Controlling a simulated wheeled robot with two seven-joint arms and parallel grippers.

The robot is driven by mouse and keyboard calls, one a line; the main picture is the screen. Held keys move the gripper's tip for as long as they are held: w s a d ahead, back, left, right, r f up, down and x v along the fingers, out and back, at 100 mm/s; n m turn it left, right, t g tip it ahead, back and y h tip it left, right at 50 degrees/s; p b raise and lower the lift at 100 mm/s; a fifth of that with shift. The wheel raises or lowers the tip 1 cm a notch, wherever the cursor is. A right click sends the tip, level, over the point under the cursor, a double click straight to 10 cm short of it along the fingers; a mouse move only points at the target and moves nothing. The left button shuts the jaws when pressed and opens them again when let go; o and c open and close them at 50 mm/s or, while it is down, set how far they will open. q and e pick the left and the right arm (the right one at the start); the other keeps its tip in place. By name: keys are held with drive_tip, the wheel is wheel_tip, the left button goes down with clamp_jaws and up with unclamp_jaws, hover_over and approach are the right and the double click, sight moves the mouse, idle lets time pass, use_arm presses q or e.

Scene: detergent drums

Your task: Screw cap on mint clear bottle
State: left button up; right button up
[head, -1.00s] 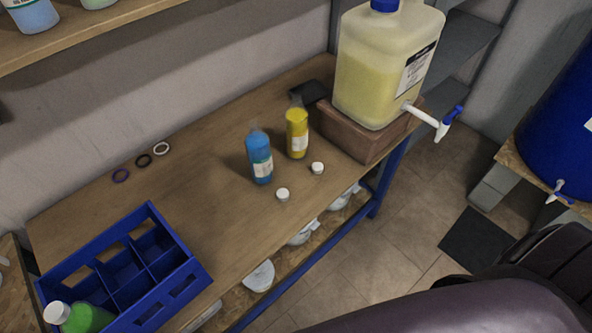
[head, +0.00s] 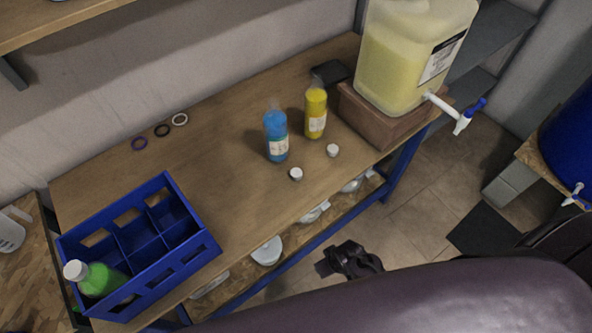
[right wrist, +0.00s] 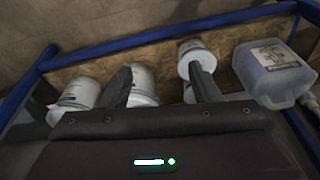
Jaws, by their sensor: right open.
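A blue bottle (head: 276,137) and a yellow bottle (head: 316,113) stand upright on the wooden table, both with clear, uncapped-looking tops. Two white caps, a left cap (head: 296,174) and a right cap (head: 333,150), lie in front of them near the table's front edge. A green bottle (head: 103,279) with a white cap leans in the blue crate (head: 190,262). The labels are too small to read, so I cannot tell which bottle is mint clear. My right gripper (head: 350,262) is below and in front of the table edge; the right wrist view shows its two fingers (right wrist: 160,88) apart and empty. My left gripper is out of view.
A large jug (head: 405,65) of yellow liquid with a tap stands on a brown block (head: 385,115) at the right. White containers (head: 266,251) stand on the lower shelf behind the blue frame bar. The table's middle is clear.

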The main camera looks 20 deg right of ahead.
drive_tip(key=w+a+r+t+p, duration=0.1)
drive_tip(key=w+r, duration=0.4)
drive_tip(key=r, duration=0.6)
drive_tip(key=w+a+r+t, duration=0.1)
drive_tip(key=w+r, duration=0.3)
drive_tip(key=r, duration=0.7)
drive_tip(key=n, duration=0.2)
approach(296, 174)
drive_tip(key=s+f, duration=0.2)
drive_tip(key=shift+s+a+f+y, duration=0.2)
drive_tip(key=shift+a+f+y, duration=0.1)
drive_tip(key=shift+a+f, duration=0.1)
drive_tip(key=w+r, duration=0.1)
drive_tip(key=w+d+r, duration=0.1)
drive_tip(key=w, duration=0.1)
drive_tip(key=shift+w+d+r+p, duration=0.15)
drive_tip(key=shift+w+r+p, duration=0.05)
drive_tip(key=shift+p, duration=0.15)
drive_tip(key=shift+s, duration=0.1)
drive_tip(key=shift+b+x, duration=0.7)
drive_tip(key=shift+x, duration=0.65)
